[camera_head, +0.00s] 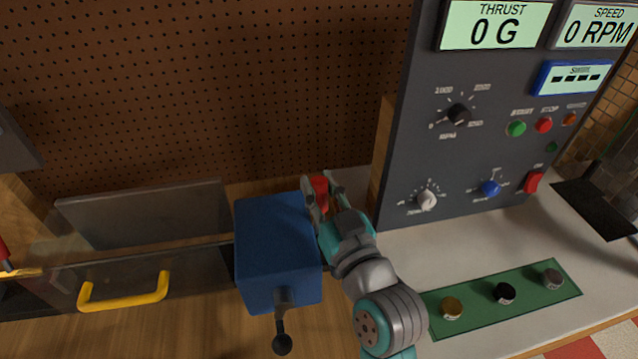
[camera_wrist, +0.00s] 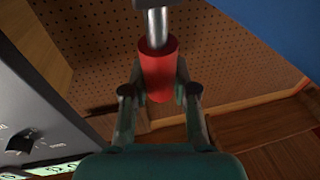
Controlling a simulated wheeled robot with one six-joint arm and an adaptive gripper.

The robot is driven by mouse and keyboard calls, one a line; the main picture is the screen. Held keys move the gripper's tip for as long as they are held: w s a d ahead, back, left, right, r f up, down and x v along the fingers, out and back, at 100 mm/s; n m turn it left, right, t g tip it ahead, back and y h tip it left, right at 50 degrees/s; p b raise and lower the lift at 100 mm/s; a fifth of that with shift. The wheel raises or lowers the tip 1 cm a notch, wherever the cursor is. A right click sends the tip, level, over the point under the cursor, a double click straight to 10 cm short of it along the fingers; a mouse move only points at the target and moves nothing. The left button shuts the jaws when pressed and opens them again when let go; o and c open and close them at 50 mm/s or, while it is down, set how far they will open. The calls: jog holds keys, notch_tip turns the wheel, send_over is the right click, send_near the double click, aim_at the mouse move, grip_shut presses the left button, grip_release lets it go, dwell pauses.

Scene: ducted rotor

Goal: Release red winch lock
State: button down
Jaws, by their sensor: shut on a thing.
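The red winch lock (camera_head: 320,188) is a small red cylinder beside the upper right edge of the blue winch box (camera_head: 272,240). In the wrist view the red lock (camera_wrist: 158,72) sits on a grey metal rod (camera_wrist: 156,26). My gripper (camera_head: 325,192) reaches it from the front right. In the wrist view my gripper (camera_wrist: 160,92) has one finger on each side of the red lock, shut on it. The fingers hide parts of its sides in the head view.
A dark crank handle with a ball knob (camera_head: 282,343) hangs from the winch front. A grey control panel (camera_head: 398,165) stands close on the right. A yellow handle (camera_head: 124,291) is at left. A green mat (camera_head: 480,311) holds several knobs at lower right.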

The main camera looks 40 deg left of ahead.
jog(key=shift+s+d+n+t+y, duration=0.4)
jog(key=shift+s+d+t+y, duration=0.45)
jog(key=shift+y, duration=0.55)
jog(key=c, duration=0.9)
grip_release()
jog(key=shift+d, duration=0.1)
jog(key=v, duration=1.2)
jog(key=shift+w, duration=0.1)
